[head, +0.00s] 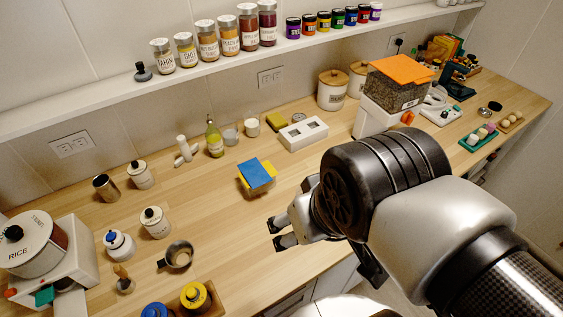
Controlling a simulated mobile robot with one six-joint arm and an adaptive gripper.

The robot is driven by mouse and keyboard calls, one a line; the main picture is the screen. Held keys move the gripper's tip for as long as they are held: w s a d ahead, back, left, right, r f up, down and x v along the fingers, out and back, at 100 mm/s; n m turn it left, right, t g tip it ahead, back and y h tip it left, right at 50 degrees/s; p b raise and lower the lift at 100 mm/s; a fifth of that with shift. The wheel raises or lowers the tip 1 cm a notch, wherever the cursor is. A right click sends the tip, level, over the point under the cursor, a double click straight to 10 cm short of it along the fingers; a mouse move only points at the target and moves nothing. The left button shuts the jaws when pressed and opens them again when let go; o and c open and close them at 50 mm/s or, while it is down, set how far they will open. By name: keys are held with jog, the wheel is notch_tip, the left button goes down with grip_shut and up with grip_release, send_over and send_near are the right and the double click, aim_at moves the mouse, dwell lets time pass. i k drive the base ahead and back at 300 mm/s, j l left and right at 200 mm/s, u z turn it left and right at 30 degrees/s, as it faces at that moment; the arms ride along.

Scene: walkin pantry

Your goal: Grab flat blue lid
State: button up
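A flat blue lid (257,173) lies on top of a small yellow container (270,186) on the wooden counter, near the middle of the head view. The yellow shows at the container's sides and corners below the lid. My gripper (281,233) is in front of the lid and to its lower right in the picture, apart from it. Its two dark fingertips stand apart with nothing seen between them, so it looks open. My arm hides part of the counter to the right.
A white two-slot box (303,134) stands behind the lid, with an oil bottle (214,138) behind left. A metal cup (178,255) and white jars (155,222) stand left. A dispenser with an orange top (400,69) stands back right. Counter around the lid is clear.

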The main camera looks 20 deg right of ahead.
aim_at(255, 174)
jog(key=i+l+u, duration=0.1)
jog(key=l+u, duration=0.4)
jog(key=u, duration=0.25)
jog(key=i, duration=0.05)
